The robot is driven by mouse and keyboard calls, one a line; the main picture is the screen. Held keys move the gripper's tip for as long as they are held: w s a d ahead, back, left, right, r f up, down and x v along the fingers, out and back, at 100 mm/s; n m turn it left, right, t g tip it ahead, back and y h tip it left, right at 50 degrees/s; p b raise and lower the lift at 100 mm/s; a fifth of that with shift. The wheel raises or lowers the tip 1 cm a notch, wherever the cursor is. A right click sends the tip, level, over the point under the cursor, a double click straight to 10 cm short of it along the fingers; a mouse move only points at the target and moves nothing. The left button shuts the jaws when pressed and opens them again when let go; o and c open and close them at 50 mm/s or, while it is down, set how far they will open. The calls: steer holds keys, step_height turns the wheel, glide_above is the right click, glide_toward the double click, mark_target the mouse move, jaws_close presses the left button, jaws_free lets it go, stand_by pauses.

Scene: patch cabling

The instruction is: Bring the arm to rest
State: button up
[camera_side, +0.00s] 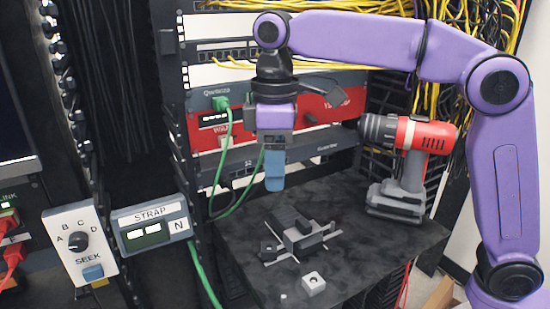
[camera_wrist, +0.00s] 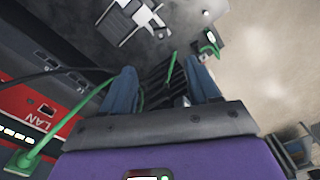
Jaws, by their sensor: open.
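My purple arm reaches in from the right in the side view. My gripper (camera_side: 274,172) hangs down in front of the rack, above the dark table (camera_side: 395,240). Only one blue finger shows clearly there. In the wrist view, the two blue fingers of my gripper (camera_wrist: 163,85) stand well apart. A short green length shows between them, but I cannot tell whether it is near the fingers or far below. I see nothing clasped.
A grey fixture (camera_side: 300,238) and a small light block (camera_side: 313,283) lie on the table. A red and grey drill (camera_side: 408,160) stands behind. Green cables (camera_side: 229,150) hang beside the gripper. A STRAP box (camera_side: 152,225) and SEEK dial box (camera_side: 80,243) are at left.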

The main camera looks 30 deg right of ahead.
steer(key=shift+r, duration=0.35)
stand_by(0.3)
steer(key=s+d+f, duration=0.8)
steer(key=s+d, duration=0.4)
steer(key=s+d+f, duration=0.8)
steer(key=s+d, duration=0.4)
steer(key=s, duration=0.1)
steer(key=shift+f+n, duration=0.3)
steer(key=shift+f, duration=0.1)
steer(key=shift+c, duration=0.2)
steer(key=shift+c, duration=1)
steer(key=m, duration=0.7)
glide_toward(269, 249)
steer(key=shift+f, duration=4.05)
